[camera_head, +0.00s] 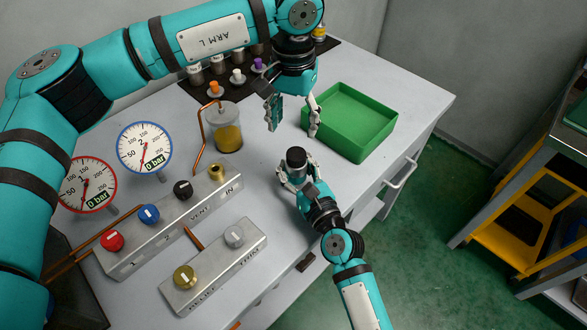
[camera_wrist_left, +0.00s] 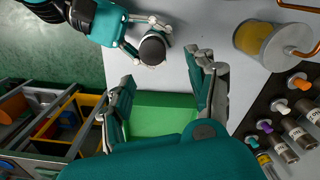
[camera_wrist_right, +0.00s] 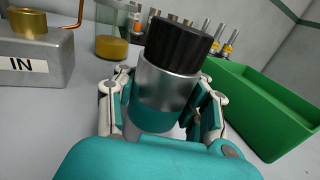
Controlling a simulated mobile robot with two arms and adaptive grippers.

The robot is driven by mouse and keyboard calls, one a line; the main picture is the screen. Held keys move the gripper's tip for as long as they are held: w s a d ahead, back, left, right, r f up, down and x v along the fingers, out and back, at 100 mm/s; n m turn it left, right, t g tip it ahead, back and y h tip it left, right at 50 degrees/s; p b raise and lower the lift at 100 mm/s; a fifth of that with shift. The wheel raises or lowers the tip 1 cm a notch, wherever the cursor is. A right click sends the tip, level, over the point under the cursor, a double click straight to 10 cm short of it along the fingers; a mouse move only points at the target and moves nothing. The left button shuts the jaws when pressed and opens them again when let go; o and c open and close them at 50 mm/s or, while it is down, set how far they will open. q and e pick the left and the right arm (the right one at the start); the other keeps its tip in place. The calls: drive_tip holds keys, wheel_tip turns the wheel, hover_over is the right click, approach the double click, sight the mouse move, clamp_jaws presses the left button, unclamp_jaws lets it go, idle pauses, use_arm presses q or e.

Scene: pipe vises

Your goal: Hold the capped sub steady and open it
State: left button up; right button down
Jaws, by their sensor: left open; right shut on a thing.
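The capped sub (camera_head: 297,160) is a silver and teal cylinder with a ribbed black cap. It stands upright in my right gripper (camera_head: 297,178), which is shut around its lower body. In the right wrist view the sub (camera_wrist_right: 167,75) fills the middle between the fingers, cap uppermost. Its black cap shows from above in the left wrist view (camera_wrist_left: 152,49). My left gripper (camera_head: 292,118) is open and empty above the bench, beyond the sub and beside the green tray. In the left wrist view its fingers (camera_wrist_left: 168,98) are spread wide, with nothing between them.
The green tray (camera_head: 382,140) lies right of the left gripper. A glass jar with yellow contents (camera_head: 228,138) and a copper pipe stand left. Valve blocks (camera_head: 170,222) and gauges (camera_head: 145,148) fill the bench's left side. Small bottles (camera_head: 218,68) stand on a dark mat behind.

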sight(297, 155)
idle(0.6)
use_arm(q)
drive_tip(key=m, duration=0.1)
drive_tip(key=s+m, duration=0.1)
drive_tip(key=m, duration=0.2)
drive_tip(key=shift+s+d, duration=0.3)
drive_tip(key=shift+d, duration=0.1)
drive_tip(key=shift+f, duration=0.35)
wheel_tip(297, 155, down, 7)
drive_tip(key=shift+f, duration=0.15)
drive_tip(key=shift+c, duration=0.4)
